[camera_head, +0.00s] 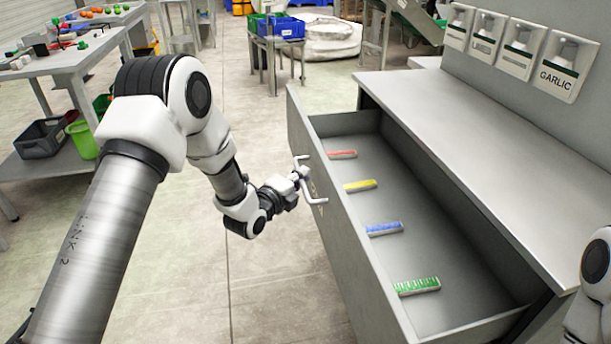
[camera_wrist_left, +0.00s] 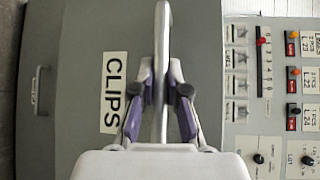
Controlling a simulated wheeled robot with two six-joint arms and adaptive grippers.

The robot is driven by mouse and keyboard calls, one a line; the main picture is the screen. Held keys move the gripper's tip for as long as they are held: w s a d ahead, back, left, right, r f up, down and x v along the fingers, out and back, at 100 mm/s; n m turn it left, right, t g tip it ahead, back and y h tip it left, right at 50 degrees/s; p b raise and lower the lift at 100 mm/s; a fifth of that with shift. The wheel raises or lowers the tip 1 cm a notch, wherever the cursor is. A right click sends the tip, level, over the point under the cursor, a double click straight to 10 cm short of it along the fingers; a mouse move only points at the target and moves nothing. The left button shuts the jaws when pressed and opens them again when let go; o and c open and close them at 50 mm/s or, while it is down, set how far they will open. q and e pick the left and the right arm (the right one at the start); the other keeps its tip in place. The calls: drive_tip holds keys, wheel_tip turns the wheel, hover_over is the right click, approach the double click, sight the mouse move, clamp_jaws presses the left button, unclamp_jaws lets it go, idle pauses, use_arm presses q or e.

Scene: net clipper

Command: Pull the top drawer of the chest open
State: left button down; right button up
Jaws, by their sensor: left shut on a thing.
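The top drawer (camera_head: 462,279) of the grey chest (camera_head: 452,134) stands well open, sticking out to the left in the head view. Its handle (camera_head: 319,201) is a pale bar on the drawer front. My left gripper (camera_head: 300,176) is at this handle. In the left wrist view the fingers (camera_wrist_left: 161,95) are shut on the handle bar (camera_wrist_left: 163,25), with a "CLIPS" label (camera_wrist_left: 115,92) on the drawer front beside them. Part of my right arm shows at the right edge of the head view; its gripper is out of view.
Red (camera_head: 342,154), yellow (camera_head: 360,186), blue (camera_head: 384,229) and green (camera_head: 417,287) clip strips lie apart in the drawer. Labelled dispensers (camera_head: 559,67) hang behind the chest top. A workbench (camera_head: 70,62) stands at left. The floor (camera_head: 270,265) left of the drawer is clear.

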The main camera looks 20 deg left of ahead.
use_arm(q)
drive_tip(key=c, duration=1.2)
unclamp_jaws()
drive_tip(key=v, duration=1.2)
drive_tip(key=shift+a+f, duration=0.1)
